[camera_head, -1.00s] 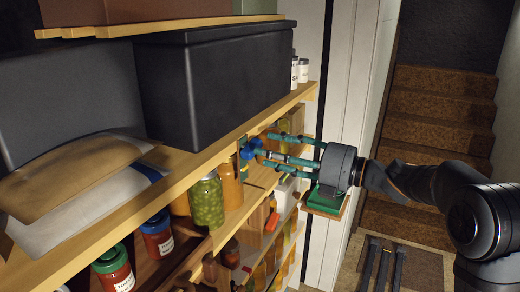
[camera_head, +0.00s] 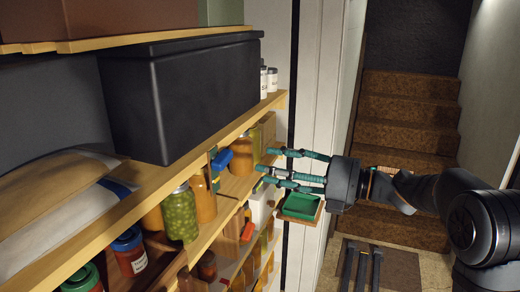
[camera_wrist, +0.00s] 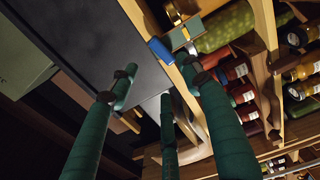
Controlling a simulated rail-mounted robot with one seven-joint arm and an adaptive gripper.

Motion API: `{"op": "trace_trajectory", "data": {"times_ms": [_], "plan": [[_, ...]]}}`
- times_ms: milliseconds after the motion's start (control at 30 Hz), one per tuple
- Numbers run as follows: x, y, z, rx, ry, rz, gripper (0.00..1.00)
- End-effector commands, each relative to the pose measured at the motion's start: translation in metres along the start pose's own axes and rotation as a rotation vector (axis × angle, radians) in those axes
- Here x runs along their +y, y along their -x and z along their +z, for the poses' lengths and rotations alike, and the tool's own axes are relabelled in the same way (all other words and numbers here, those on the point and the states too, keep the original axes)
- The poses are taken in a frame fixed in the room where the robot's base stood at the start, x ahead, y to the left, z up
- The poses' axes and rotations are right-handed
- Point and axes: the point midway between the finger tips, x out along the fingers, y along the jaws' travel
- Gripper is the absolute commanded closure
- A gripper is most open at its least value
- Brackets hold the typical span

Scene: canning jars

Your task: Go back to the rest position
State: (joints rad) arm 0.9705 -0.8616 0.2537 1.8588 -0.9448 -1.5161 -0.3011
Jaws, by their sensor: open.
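My gripper (camera_head: 262,169) is open, with its green fingers spread and nothing between them. In the head view it points left toward the shelf of jars, with its fingertips just outside the shelf's front edge. In the wrist view the fingers (camera_wrist: 160,95) reach up past the black box and the jars.
A large black box (camera_head: 185,95) sits on the shelf above. A jar of green pickles (camera_head: 180,215) and a red jar (camera_head: 130,252) stand lower left. A green tray (camera_head: 300,206) is below my gripper. Brown stairs (camera_head: 405,120) rise behind. The floor at right is open.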

Motion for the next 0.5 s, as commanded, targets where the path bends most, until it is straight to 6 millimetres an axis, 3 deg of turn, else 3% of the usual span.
{"op": "trace_trajectory", "data": {"times_ms": [500], "plan": [[0.000, -0.093, -0.001, 0.004, 0.001, 0.001, 0.52]]}}
